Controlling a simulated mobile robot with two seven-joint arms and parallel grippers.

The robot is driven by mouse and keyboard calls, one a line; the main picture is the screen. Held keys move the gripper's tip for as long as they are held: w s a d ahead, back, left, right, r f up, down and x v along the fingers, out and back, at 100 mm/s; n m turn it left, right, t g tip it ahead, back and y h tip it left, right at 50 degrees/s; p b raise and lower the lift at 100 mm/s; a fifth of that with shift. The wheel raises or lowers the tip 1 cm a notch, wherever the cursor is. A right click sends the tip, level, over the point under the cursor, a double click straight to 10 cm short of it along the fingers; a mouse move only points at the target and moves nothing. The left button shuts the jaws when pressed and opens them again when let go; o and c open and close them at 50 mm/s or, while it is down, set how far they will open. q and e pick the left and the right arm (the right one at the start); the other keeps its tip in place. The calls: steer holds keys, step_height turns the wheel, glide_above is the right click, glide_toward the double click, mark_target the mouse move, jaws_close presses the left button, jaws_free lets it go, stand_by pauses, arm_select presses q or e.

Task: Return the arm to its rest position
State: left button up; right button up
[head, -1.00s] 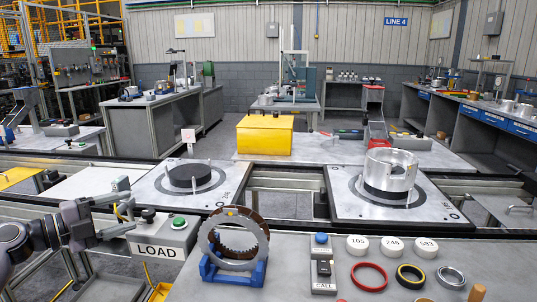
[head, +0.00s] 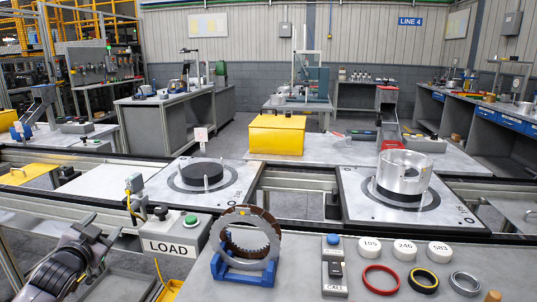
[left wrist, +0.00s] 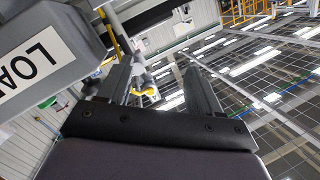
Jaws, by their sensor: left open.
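My left gripper (head: 99,232) is at the lower left of the head view, left of the grey LOAD button box (head: 178,240). It is open. In the left wrist view its two fingers (left wrist: 160,88) stand apart with no object held between them. The LOAD box (left wrist: 40,55) fills the left side of that view, close to the gripper. My right gripper is not in view.
Beside the LOAD box, a clutch disc stands in a blue cradle (head: 240,270). Behind are a pallet with a black disc (head: 203,176) and a pallet with a silver drum (head: 404,175). A yellow box (head: 277,135) stands farther back.

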arm_select(q)
steer(key=s+d+f+g+h, duration=0.1)
steer(key=s+d+f, duration=0.35)
steer(key=f, duration=0.25)
steer(key=s+d+f+g+h, duration=0.1)
steer(key=s+d+f+h, duration=0.15)
steer(key=d+f, duration=0.4)
steer(key=s+d+f+g, duration=0.1)
steer(key=s+d+f, duration=0.2)
steer(key=s+d, duration=0.2)
steer(key=s+d+f+n+g+h, duration=0.1)
steer(key=s+d+f, duration=0.3)
steer(key=s, duration=0.8)
steer(key=s+d+f+n+g+h+p, duration=0.1)
steer(key=s+d+f, duration=0.3)
steer(key=s, duration=0.4)
steer(key=shift+s+d+g, duration=0.25)
steer(key=shift+d+g, duration=0.25)
steer(key=shift+d, duration=0.4)
